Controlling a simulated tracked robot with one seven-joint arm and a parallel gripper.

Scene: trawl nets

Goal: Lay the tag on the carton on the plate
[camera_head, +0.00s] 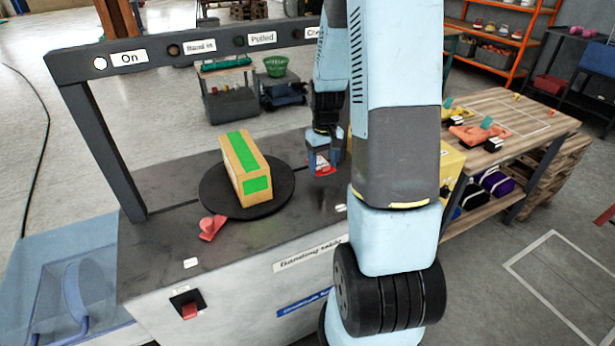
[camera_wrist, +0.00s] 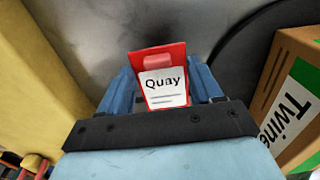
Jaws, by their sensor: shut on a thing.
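The carton (camera_head: 247,168) is a brown box with green bands, standing on the round black plate (camera_head: 278,200) on the grey table. In the wrist view the carton (camera_wrist: 284,90) is at the right with a white "Twine" label, and the plate's dark edge (camera_wrist: 240,45) shows behind it. My gripper (camera_head: 323,158) is right of the plate and apart from the carton. It is shut on the red tag (camera_head: 322,166), whose white "Quay" label faces the wrist camera between the blue fingers (camera_wrist: 162,85). The tag's height above the table is hard to tell.
A red object (camera_head: 211,227) lies at the plate's front left. A yellow box (camera_head: 452,165) stands right of my arm, also at left in the wrist view. A wooden bench (camera_head: 500,130) is at right.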

